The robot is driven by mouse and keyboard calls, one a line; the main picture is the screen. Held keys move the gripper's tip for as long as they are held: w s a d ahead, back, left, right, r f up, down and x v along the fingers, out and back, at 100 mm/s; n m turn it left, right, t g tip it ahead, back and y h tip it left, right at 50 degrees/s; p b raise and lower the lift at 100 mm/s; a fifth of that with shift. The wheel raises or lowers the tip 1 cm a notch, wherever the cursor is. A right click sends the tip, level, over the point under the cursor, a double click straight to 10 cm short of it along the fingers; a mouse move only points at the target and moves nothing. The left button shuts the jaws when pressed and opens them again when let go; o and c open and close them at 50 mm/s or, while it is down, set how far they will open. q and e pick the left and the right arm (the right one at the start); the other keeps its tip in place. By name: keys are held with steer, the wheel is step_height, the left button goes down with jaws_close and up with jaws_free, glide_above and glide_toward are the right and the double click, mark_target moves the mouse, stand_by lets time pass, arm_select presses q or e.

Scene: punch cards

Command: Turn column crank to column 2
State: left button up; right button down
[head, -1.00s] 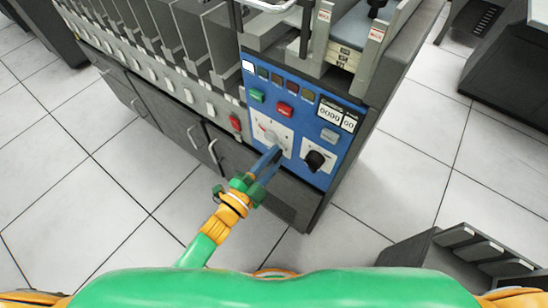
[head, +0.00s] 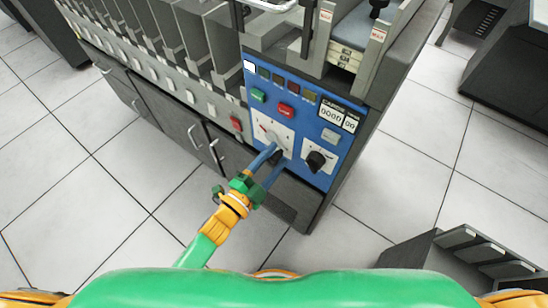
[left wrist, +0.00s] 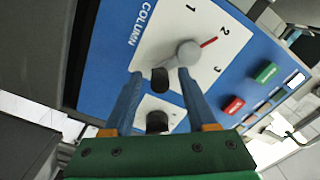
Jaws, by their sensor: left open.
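The column crank (left wrist: 188,52) has a grey hub on a white dial plate (left wrist: 150,45) marked COLUMN, with numbers 1, 2 and 3. Its red pointer points toward the 2 in the left wrist view. Its black handle (left wrist: 159,79) lies between my left gripper's blue fingers (left wrist: 157,82). The left gripper is open, with a finger on each side of the handle. In the head view, the left gripper (head: 270,160) reaches the dial plate (head: 273,132) on the blue panel, and its fingers partly hide the crank. My right gripper is not in view.
A second black knob (head: 316,160) sits on another white plate, right of the crank. Green and red buttons and a counter (head: 338,115) are above. A dark grey bin-like unit (head: 455,255) stands at the lower right. Tiled floor is clear at left.

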arm_select(q)
steer(key=v, duration=0.7)
steer(key=shift+f, duration=0.15)
